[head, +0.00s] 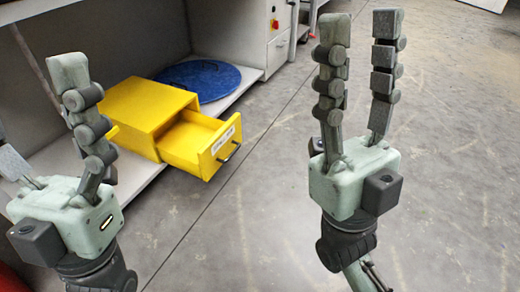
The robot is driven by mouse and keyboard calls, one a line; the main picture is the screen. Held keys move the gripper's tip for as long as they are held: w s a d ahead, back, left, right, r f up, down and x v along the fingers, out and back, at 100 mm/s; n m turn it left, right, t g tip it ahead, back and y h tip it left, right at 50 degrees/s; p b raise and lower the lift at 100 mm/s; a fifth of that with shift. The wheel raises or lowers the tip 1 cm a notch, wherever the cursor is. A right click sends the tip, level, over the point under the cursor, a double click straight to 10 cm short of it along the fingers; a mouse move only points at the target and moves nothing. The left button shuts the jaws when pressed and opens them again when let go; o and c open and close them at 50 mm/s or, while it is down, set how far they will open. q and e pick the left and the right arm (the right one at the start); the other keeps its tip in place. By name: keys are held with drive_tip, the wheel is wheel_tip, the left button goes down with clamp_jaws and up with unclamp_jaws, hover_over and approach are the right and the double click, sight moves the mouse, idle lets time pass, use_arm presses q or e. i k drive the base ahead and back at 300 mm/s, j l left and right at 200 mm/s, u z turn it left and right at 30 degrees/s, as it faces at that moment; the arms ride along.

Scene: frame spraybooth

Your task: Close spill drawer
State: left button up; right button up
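The yellow spill drawer (198,146) is pulled out of its yellow box (139,106) and stands open. Its front panel has a white label and a dark handle (231,152), and faces right toward the open floor. My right gripper (360,42) is open and empty, fingers pointing up, to the right of the drawer and apart from it. My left gripper (38,112) is at the left edge, in front of the box in the picture. Its two fingers are spread wide and nothing is between them. One of its fingers covers part of the box's left side.
The box stands on a low grey shelf (142,188) beside a round blue disc (199,78). A grey cabinet with a red button (275,25) stands behind. The concrete floor (455,150) to the right is clear.

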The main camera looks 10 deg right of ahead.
sight(197, 145)
drive_tip(key=i+l+u, duration=0.15)
drive_tip(key=i, duration=0.2)
drive_tip(key=i+u, duration=0.15)
drive_tip(key=i, duration=0.25)
drive_tip(key=i+l+u, duration=0.15)
drive_tip(key=i, duration=0.2)
drive_tip(key=l, duration=0.05)
